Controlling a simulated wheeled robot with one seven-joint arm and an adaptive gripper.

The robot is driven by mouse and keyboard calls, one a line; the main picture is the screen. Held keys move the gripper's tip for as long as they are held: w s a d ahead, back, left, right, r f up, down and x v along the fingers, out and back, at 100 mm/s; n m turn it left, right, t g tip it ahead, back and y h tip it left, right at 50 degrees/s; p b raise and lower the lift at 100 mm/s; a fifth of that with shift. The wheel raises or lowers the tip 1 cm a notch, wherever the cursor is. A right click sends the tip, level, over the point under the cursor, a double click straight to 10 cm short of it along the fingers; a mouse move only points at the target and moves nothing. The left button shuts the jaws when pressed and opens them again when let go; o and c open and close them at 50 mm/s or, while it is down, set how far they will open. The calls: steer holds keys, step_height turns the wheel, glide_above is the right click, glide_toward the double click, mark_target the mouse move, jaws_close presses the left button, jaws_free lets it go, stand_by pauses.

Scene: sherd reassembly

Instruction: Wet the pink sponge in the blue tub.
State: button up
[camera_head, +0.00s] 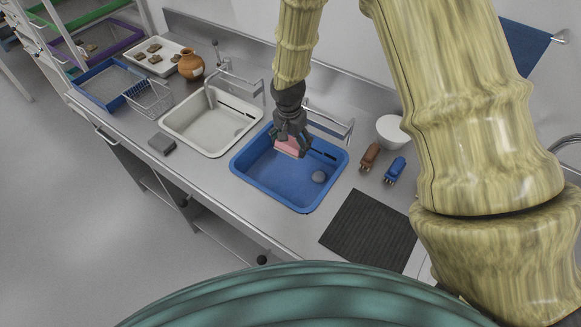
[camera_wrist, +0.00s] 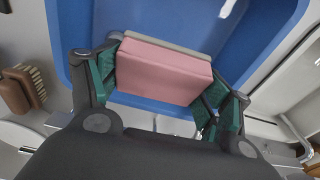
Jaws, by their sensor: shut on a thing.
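My gripper (camera_head: 291,142) points down over the blue tub (camera_head: 270,184) in the head view. It is shut on the pink sponge (camera_head: 288,149), which is partly hidden by the fingers there. In the wrist view the pink sponge (camera_wrist: 163,71) sits between my gripper's two fingers (camera_wrist: 160,88), with a grey layer along its far edge. The blue tub (camera_wrist: 125,22) lies behind and below it. I cannot tell whether the sponge touches the water or the tub floor.
A white tub (camera_head: 195,135) stands left of the blue one. Brown (camera_head: 369,157) and blue (camera_head: 395,170) brushes, a white bowl (camera_head: 392,130) and a dark ribbed mat (camera_head: 370,232) lie to the right. A grey block (camera_head: 162,144) lies at the counter's front edge.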

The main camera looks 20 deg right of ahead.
mark_target(292, 141)
steer(key=shift+r+p, duration=1.35)
steer(key=shift+r, duration=0.7)
